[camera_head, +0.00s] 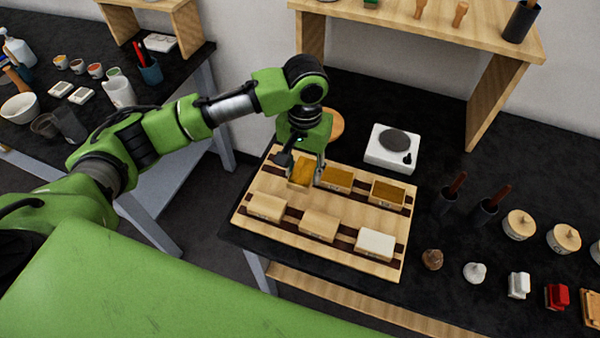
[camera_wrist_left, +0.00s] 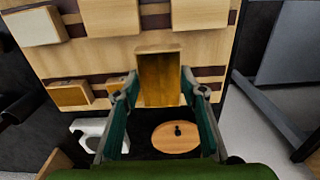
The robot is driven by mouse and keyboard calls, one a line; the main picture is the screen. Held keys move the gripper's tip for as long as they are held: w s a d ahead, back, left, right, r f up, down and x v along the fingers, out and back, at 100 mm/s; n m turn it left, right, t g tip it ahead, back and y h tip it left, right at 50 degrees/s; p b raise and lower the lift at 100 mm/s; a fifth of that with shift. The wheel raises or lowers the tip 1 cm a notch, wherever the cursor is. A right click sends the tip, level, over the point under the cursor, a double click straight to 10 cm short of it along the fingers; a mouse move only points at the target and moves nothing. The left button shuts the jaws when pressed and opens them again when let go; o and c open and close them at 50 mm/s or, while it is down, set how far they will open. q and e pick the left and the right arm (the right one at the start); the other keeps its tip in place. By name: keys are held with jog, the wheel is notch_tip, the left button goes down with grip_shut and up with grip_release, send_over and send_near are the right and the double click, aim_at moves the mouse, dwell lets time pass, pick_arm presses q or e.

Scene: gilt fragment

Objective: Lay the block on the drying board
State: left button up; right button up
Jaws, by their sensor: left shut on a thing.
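The drying board (camera_head: 345,207) is a pale wooden board with dark strips, lying on the black bench. My left gripper (camera_head: 304,176) points down over its back left corner and is shut on a block (camera_head: 301,169) with a golden-brown top. In the left wrist view the block (camera_wrist_left: 159,82) stands between the two fingers of the gripper (camera_wrist_left: 158,92). I cannot tell whether its underside touches the board. Several other blocks sit on the board: two brown-topped (camera_head: 337,178) in the back row, two pale wooden (camera_head: 319,224) and one white (camera_head: 374,244) in front. My right gripper is not in view.
A white scale (camera_head: 391,149) stands behind the board, near a round wooden lid (camera_head: 334,124) partly behind my gripper. Dark cups with brush handles (camera_head: 484,209) and lidded jars (camera_head: 519,225) stand to the right. A wooden shelf (camera_head: 420,30) spans the back.

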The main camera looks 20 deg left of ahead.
aim_at(299, 162)
pick_arm(q)
jog(key=f, duration=0.1)
jog(key=w+a+f, duration=0.1)
jog(key=w+f, duration=0.1)
jog(key=shift+w+a+f+p, duration=0.1)
jog(key=shift+a+f+p, duration=0.2)
jog(key=shift+a, duration=0.1)
notch_tip(299, 162, down, 3)
jog(key=shift+a+r+p, duration=0.1)
jog(key=shift+a+p, duration=0.05)
jog(key=shift+p, duration=0.55)
jog(key=shift+f, duration=0.25)
jog(key=o, duration=0.8)
jog(key=shift+f, duration=0.1)
jog(key=shift+o, duration=0.2)
